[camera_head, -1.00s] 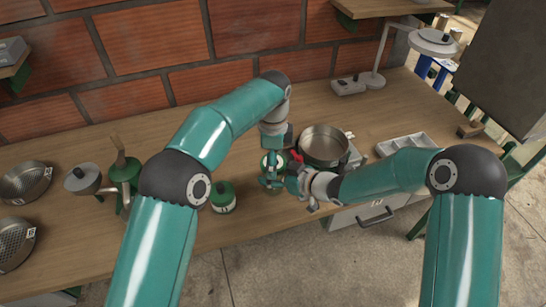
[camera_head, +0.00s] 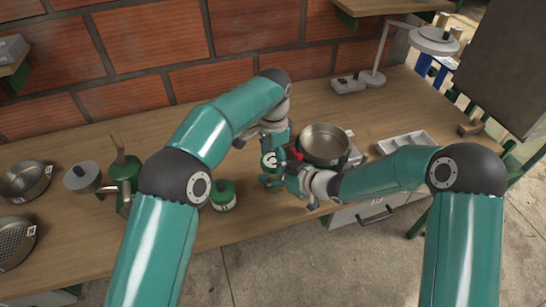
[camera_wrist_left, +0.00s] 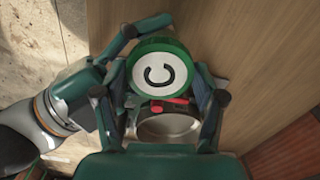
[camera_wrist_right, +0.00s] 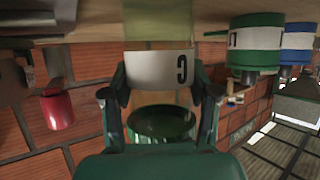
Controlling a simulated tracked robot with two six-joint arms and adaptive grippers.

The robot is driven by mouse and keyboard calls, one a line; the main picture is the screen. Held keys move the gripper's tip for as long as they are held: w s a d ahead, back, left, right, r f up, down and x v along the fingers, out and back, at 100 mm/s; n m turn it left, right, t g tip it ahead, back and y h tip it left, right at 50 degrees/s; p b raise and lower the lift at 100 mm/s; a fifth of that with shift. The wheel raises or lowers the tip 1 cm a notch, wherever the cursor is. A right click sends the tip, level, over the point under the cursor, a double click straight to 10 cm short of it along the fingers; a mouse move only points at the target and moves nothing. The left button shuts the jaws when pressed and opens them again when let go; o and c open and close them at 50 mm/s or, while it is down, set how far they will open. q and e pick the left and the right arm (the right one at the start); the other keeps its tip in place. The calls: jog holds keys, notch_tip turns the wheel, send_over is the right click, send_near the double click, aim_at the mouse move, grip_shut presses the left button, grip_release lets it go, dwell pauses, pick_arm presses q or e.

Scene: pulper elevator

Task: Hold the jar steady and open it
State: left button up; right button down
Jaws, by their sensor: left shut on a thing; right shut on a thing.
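The jar (camera_wrist_right: 160,70), with a white label marked C, is between the fingers of my right gripper (camera_wrist_right: 160,92) in the right wrist view, which is upside down. The green lid (camera_wrist_left: 160,72), with a C on a white disc, is between the fingers of my left gripper (camera_wrist_left: 163,85) in the left wrist view. The lid also shows in the right wrist view (camera_wrist_right: 160,124), its dark underside visible, with a gap between it and the label.
A steel pan (camera_head: 325,143) stands close right of the jar. Another green-lidded jar (camera_head: 222,195) stands to the left. Farther left are a green grinder (camera_head: 124,170) and colanders (camera_head: 25,178). A grey tray (camera_head: 405,143) lies at right.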

pick_arm(q)
jog(key=o, duration=1.3)
jog(key=shift+d+r, duration=0.1)
notch_tip(320, 180, up, 4)
jog(key=shift+r, duration=0.1)
jog(key=shift+c, duration=0.5)
jog(key=shift+r+m, duration=1.2)
jog(key=shift+r, duration=0.45)
jog(key=shift+f, duration=3.9)
